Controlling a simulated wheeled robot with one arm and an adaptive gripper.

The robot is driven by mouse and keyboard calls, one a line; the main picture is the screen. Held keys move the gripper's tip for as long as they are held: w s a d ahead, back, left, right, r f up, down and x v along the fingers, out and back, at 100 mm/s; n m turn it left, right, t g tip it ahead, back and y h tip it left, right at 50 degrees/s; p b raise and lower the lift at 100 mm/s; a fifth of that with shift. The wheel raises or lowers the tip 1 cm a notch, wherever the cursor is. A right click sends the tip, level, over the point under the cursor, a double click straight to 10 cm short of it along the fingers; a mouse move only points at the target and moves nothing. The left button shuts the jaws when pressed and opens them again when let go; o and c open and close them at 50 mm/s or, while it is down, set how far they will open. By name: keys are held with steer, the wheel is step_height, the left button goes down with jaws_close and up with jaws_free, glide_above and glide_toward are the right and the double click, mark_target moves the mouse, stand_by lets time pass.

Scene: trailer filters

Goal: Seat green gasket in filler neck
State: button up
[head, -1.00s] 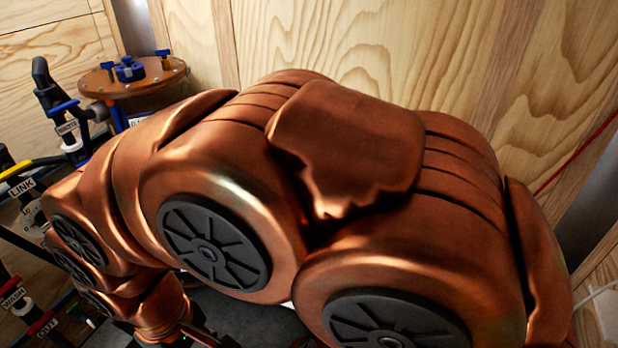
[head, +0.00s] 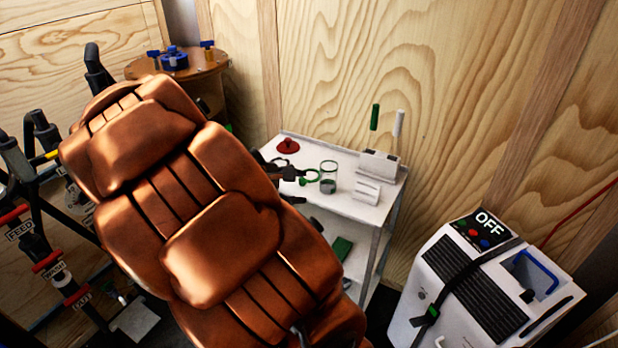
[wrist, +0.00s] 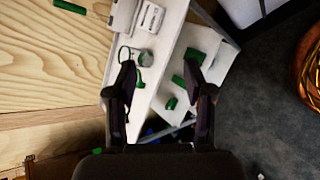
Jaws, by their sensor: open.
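A green ring, likely the gasket (head: 310,178), lies on the white cart top, just left of a clear jar with a green rim (head: 328,172). In the wrist view the ring (wrist: 139,84) is partly hidden by the left finger. My gripper (head: 302,187) is open and empty, above the cart's left part; the wrist view shows its fingers (wrist: 158,76) spread, with the cart edge between them. I cannot clearly identify the filler neck. A round copper-brown lid with blue knobs (head: 176,66) stands at the back left, partly behind my arm.
The white cart (head: 345,150) also holds a red knobbed piece (head: 288,146) and a white holder (head: 379,165) with green and white sticks. A white machine marked OFF (head: 480,280) stands at right. Black pipes with labelled valves (head: 48,262) stand at left. Wooden walls close the back.

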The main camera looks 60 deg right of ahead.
mark_target(301, 180)
steer(key=w+d+f+n+h, duration=0.1)
steer(key=w+d+n+h, duration=0.1)
steer(key=w+d+n, duration=0.45)
steer(key=w+d+f+n+t, duration=0.2)
steer(key=w+d+f+n, duration=0.15)
steer(key=f, duration=0.25)
steer(key=w+d+f+n+t+h, duration=0.1)
steer(key=w+d+f+n, duration=0.1)
steer(key=d+f, duration=0.25)
steer(key=w+d+f+n+t, duration=0.2)
steer(key=w+d+f+n, duration=0.1)
steer(key=f, duration=0.4)
steer(key=shift+s+p+x, duration=0.2)
steer(key=shift+p+x, duration=0.6)
steer(key=shift+x, duration=1.05)
steer(key=shift+s+p+x, duration=0.15)
steer(key=shift+p+x, duration=0.65)
steer(key=shift+x, duration=1.05)
jaws_close()
steer(key=shift+r, duration=0.15)
